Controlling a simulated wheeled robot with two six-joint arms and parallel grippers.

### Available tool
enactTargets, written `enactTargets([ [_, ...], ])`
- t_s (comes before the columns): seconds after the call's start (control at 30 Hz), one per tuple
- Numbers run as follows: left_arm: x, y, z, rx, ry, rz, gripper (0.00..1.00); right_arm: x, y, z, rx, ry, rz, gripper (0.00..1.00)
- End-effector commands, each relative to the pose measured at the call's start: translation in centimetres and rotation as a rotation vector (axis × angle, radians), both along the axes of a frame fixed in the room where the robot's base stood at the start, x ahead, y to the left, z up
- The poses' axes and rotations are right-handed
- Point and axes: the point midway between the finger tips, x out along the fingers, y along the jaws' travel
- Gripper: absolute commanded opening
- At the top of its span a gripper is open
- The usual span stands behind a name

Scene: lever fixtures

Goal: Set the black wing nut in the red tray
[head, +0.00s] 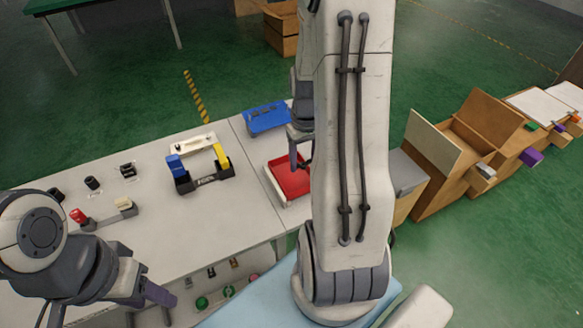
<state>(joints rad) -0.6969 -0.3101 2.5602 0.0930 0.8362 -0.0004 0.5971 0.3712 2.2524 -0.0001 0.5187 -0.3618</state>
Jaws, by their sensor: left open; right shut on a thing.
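The red tray (276,185) stands on the right part of the pale workbench, its right side hidden behind my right arm. My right gripper (300,163) reaches down over the tray, partly hidden by the same arm. It is shut on a small dark thing that seems to be the black wing nut (307,163); its shape is hard to make out. I cannot tell whether it touches the tray floor. My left gripper (108,297) is open and empty at the lower left, in front of the bench.
A blue tray (268,118) stands behind the red one. A dark fixture with blue and yellow levers (202,177) sits left of the tray. A fixture with red and white levers (104,215) and several small black parts (92,183) lie further left. Wooden boxes (440,160) stand right.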

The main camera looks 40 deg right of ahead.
Motion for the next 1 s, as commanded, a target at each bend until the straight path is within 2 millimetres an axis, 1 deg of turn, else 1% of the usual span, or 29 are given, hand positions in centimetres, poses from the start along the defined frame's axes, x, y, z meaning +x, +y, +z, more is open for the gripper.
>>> enactTargets([
  [0.03, 0.0, 0.0, 0.2, 0.000, 0.000, 0.000, 0.50, 1.0, 0.5, -0.6, 0.002, 0.004, 0.006, 0.09],
  [0.1, 0.0, 0.0, 0.3, 0.000, 0.000, 0.000, 0.50, 2.0, 0.8, -1.2, 0.001, 0.002, 0.004, 0.09],
  [0.23, 0.0, 0.0, 0.4, 0.000, 0.000, 0.000, 0.50, 3.0, 1.2, -1.9, 0.000, 0.001, 0.001, 0.09],
  [0.33, 0.0, 0.0, 0.5, 0.000, 0.000, 0.000, 0.50, 3.2, 1.3, -2.7, 0.001, 0.002, -0.001, 0.09],
  [0.5, 0.0, 0.0, 0.7, 0.000, 0.000, 0.000, 0.50, 3.1, 1.3, -5.2, 0.002, 0.005, -0.001, 0.09],
  [0.6, 0.0, 0.0, 0.7, 0.000, 0.000, 0.000, 0.50, 3.1, 1.2, -6.0, 0.000, 0.002, -0.001, 0.09],
  [0.87, 0.0, 0.0, 0.7, 0.000, 0.000, 0.000, 0.50, 3.1, 1.2, -6.1, 0.000, -0.001, -0.001, 0.09],
  [0.97, 0.0, 0.0, 0.4, 0.000, 0.000, 0.000, 0.50, 3.1, 1.2, -6.4, 0.000, 0.000, -0.001, 0.09],
  [1.0, 0.0, 0.0, 0.4, 0.000, 0.000, 0.000, 0.50, 3.1, 1.2, -6.4, 0.000, -0.001, -0.001, 0.65],
])
